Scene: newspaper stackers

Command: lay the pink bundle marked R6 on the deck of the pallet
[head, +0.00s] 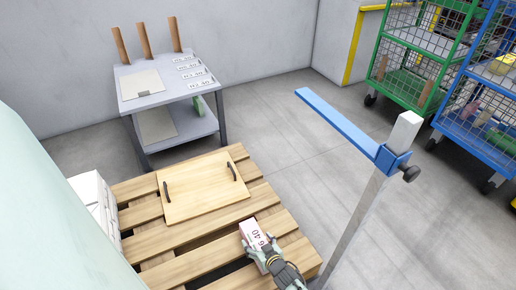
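The pallet (190,262) is made of pale wooden slats and lies on the floor at the lower middle of the head view. A pale pink bundle (254,230) with dark print on top is over its right front part. The print is small, and I cannot read it surely as R6. My gripper (261,250) is at the bundle's near end, with its fingers at the bundle's sides; it looks shut on it. I cannot tell whether the bundle's underside touches the slats.
A wooden board (200,188) with two black handles lies on the pallet. White stacked bundles (92,200) stand at its left. A grey table (150,92) with upright posts is behind. A metal post with a blue arm (335,120) rises at right. Green (415,75) and blue (490,100) cage carts stand far right.

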